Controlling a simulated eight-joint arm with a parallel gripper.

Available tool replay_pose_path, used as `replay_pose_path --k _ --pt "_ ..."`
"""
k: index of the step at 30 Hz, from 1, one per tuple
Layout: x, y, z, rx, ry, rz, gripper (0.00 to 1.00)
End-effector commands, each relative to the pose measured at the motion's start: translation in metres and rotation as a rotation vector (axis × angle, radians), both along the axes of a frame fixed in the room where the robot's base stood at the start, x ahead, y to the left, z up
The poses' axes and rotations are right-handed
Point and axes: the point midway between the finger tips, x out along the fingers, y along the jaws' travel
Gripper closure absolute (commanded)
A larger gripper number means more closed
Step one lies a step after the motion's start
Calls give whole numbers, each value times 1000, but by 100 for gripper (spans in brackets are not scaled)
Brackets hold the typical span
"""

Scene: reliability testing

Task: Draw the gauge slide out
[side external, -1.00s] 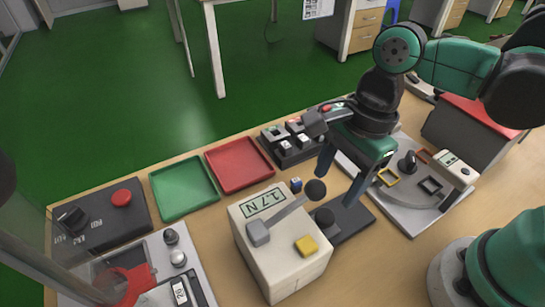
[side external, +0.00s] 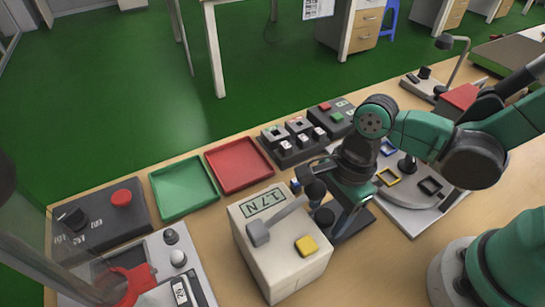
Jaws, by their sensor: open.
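Which of these parts is the slide, I cannot tell for sure. My gripper (side external: 335,222) is open and points down at the right of the box, its fingers close to the knob. Whether they touch or straddle it, I cannot tell. The arm partly hides the base plate.
A green tray (side external: 184,188) and a red tray (side external: 239,164) lie left of centre. A dark block with several switches (side external: 292,143) stands behind the gauge. A grey fixture plate (side external: 415,222) is at the right. A black control box with a red button (side external: 121,197) is at the far left.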

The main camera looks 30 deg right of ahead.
Motion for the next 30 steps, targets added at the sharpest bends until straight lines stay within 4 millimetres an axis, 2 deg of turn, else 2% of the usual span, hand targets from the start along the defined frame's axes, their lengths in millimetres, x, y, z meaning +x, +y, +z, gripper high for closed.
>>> replay_pose_path --k 8,21,30 --pt "0 0 1 0 0 0 39" --pt "0 0 41 0 0 0 39" --pt "0 0 45 0 0 0 39"
